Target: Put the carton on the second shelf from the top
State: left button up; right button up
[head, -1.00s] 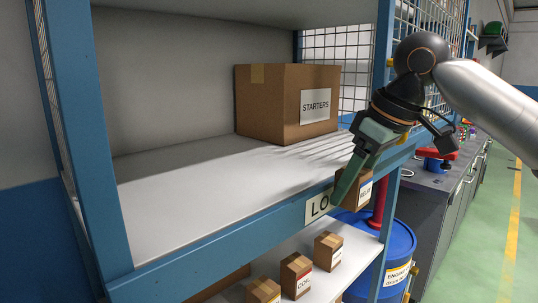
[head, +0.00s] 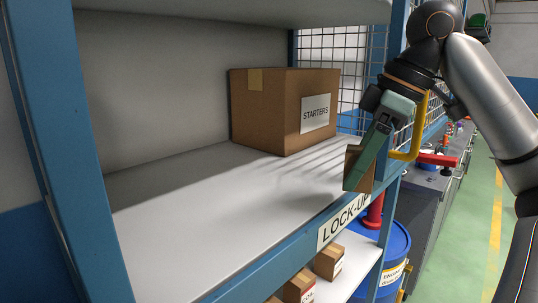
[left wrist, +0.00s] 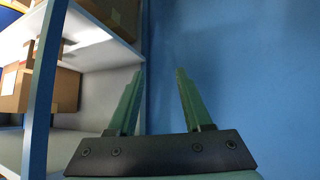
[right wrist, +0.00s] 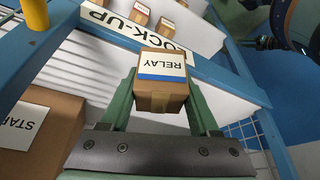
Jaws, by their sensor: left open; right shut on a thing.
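The small brown carton labelled RELAY (right wrist: 162,98) with a blue stripe sits between the fingers of my right gripper (right wrist: 160,82), which is shut on it. In the head view my right gripper (head: 358,182) points down at the right end of the LOCK-UP shelf (head: 170,220). A finger hides much of the carton there, and it appears level with or slightly above the shelf's front edge. My left gripper (left wrist: 158,75) is open and empty, facing a blue wall. It is not in the head view.
A large STARTERS carton (head: 280,110) stands at the back right of the LOCK-UP shelf; the rest of that shelf is bare. Several small cartons (head: 328,262) stand on the shelf below. A blue post (head: 75,150), wire mesh (head: 330,50) and a blue drum (head: 385,255) are nearby.

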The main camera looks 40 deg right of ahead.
jog(key=shift+w+a+r+p, duration=0.4)
jog(key=shift+w+p, duration=0.1)
jog(key=shift+p, duration=1.65)
jog(key=shift+w+a+p, duration=0.15)
jog(key=shift+w+p, duration=0.05)
jog(key=shift+p, duration=0.1)
jog(key=p, duration=0.3)
send_over(261, 191)
jog(key=s, duration=0.2)
jog(key=shift+w+d+f, duration=0.2)
jog(key=shift+d+f, duration=0.05)
jog(key=shift+d, duration=0.1)
jog(key=shift+w+a+f, duration=0.1)
jog(key=shift+f, duration=1.7)
jog(key=o, duration=1.4)
jog(key=shift+f, duration=0.15)
